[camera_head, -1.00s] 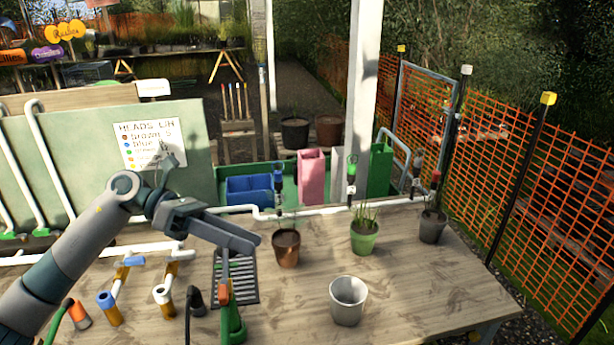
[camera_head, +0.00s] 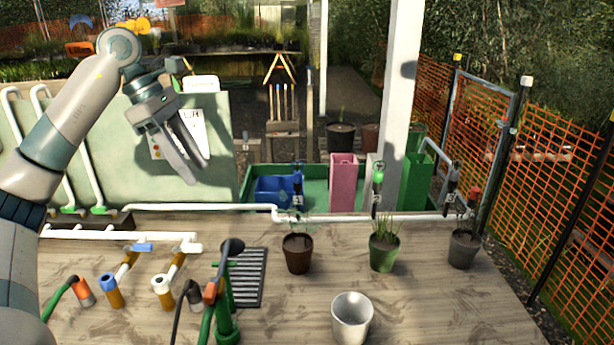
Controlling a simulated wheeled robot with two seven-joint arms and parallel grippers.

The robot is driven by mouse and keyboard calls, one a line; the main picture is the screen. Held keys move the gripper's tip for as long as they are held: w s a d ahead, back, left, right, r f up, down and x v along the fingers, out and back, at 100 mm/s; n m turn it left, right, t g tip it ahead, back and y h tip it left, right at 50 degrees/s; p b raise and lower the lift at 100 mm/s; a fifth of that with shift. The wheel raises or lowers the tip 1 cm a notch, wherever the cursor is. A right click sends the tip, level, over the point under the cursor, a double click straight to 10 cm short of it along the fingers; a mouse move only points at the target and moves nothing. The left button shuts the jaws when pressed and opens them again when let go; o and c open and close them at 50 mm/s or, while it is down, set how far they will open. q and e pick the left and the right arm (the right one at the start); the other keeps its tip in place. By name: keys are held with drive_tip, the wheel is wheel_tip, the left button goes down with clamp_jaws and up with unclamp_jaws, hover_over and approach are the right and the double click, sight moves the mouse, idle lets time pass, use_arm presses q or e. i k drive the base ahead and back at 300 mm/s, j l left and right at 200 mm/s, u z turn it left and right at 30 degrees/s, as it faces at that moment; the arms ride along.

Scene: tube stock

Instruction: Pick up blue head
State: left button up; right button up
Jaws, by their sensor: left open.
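A fitting with a blue collar and a yellow-brown body (camera_head: 110,291) stands at the table's left front. A dark nozzle with a blue top (camera_head: 297,190) is on the white pipe behind the brown pot. I cannot tell which of them is the blue head. My left gripper (camera_head: 198,172) is open and empty, raised in front of the sign board, above and well apart from both. Its fingers point down and to the right. My right gripper is not in view.
A green stand (camera_head: 228,322) with a dark-headed, orange-collared wand (camera_head: 232,248) rises at the front. A white-collared fitting (camera_head: 163,290) stands beside the blue-collared one. A metal pot (camera_head: 352,318) and a green pot (camera_head: 384,254) stand to the right. The wooden table's right front is clear.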

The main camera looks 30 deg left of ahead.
sight(297, 175)
drive_tip(key=i, duration=1)
